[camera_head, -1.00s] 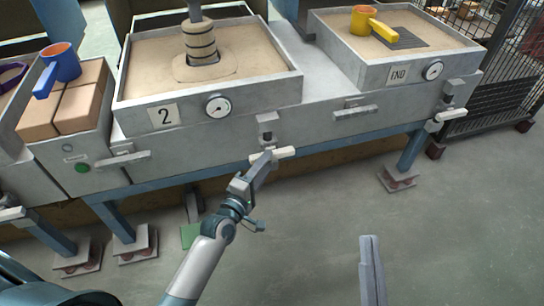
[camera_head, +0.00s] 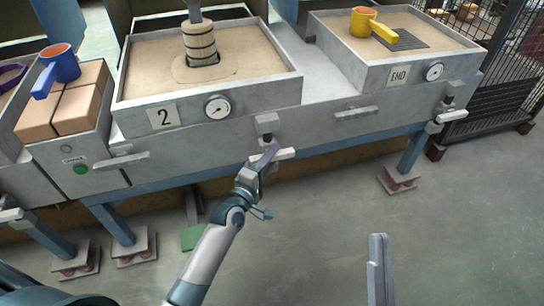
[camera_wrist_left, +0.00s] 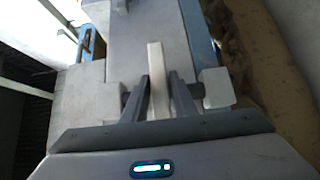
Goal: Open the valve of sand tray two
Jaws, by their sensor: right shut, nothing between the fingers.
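The sand tray marked 2 (camera_head: 130,108) stands at centre left in the head view, with a number plate and a round gauge on its front. Below its right corner is the valve (camera_head: 267,122), with a pale lever handle (camera_head: 284,154) pointing right. My left gripper (camera_head: 270,152) is at this handle, its fingers partly covering it. In the left wrist view the pale handle (camera_wrist_left: 155,70) lies between the two dark fingers of my left gripper (camera_wrist_left: 159,76). Whether they press on it is not clear. My right gripper (camera_head: 378,250) is shut and empty, low at the right.
The END tray (camera_head: 345,78) stands to the right with its own valve handle (camera_head: 452,115). A blue pan (camera_head: 62,62) sits on bricks at left; a yellow pan (camera_head: 370,24) is on the END tray. A wire cage (camera_head: 500,95) stands far right. The floor in front is free.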

